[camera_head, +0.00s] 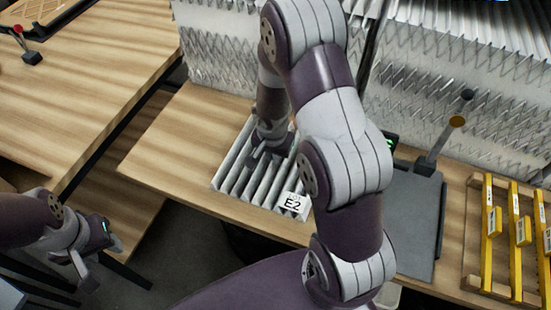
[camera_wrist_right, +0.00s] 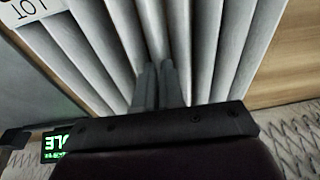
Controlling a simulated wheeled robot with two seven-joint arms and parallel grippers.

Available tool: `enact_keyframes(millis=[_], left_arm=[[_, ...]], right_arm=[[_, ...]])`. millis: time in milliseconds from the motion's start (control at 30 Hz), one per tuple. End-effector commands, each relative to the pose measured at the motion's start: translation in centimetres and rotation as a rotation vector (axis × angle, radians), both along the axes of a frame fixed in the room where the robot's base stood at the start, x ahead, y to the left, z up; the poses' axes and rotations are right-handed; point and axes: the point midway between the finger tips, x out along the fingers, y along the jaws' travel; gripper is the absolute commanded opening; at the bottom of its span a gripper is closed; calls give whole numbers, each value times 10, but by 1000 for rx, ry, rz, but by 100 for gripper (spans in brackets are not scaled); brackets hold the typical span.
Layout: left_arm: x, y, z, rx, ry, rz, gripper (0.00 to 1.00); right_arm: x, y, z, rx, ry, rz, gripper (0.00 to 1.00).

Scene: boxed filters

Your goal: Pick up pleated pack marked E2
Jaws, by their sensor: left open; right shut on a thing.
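The pleated pack marked E2 (camera_head: 240,180) lies on the wooden table, white with grey pleats and a white E2 label (camera_head: 293,205) at its lower right corner. My right gripper (camera_head: 268,150) is down at the pack's far part, partly hidden by my right arm. In the right wrist view the two fingers (camera_wrist_right: 159,85) are close together, shut on a pleat of the pack (camera_wrist_right: 215,50). My left gripper (camera_head: 82,268) is open and empty at the lower left, away from the pack.
A dark grey plate (camera_head: 412,225) with an upright handle stands to the right of my right arm. A wooden rack (camera_head: 480,235) with yellow bars is at the far right. Large pleated panels (camera_head: 450,80) stand along the back. The table is clear left of the pack.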

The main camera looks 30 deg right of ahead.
Motion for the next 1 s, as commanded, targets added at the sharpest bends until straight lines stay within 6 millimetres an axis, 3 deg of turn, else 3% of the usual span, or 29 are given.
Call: enact_keyframes(millis=[33,200,400,700,933,1000], left_arm=[[0,0,3,0,0,0,43],[0,0,10,0,0,0,43],[0,0,10,0,0,0,43],[0,0,12,0,0,0,43],[0,0,12,0,0,0,43],[0,0,12,0,0,0,43]], right_arm=[[-22,3,-5,2,66,3,0],[-19,2,38,2,58,1,0],[-18,1,74,2,53,1,0],[-18,1,82,3,52,0,1],[-17,1,82,2,50,0,76],[-17,1,82,2,50,0,80]])
